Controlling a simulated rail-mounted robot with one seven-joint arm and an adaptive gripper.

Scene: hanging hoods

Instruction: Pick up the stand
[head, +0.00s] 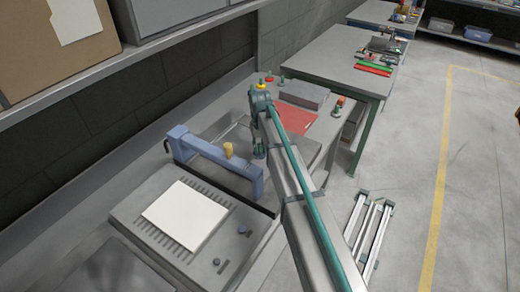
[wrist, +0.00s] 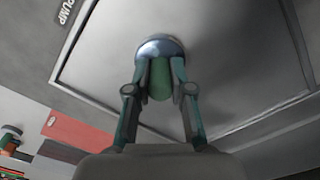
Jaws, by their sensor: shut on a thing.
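My gripper (wrist: 160,85) is shut, its two green-grey fingers on either side of a green rounded piece in the wrist view. A shiny silver disc shows just beyond this piece, and together they look like the stand (wrist: 159,46). In the head view my gripper (head: 259,148) points down over a grey panel on the bench, mostly behind my arm, and the stand cannot be made out there. I cannot tell whether the stand touches the panel.
A flat device with a white plate (head: 186,215) is nearer. A red sheet (head: 297,119), a grey box (head: 304,94) and small knobbed pieces (head: 339,105) lie beyond. Shelving overhangs at left.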

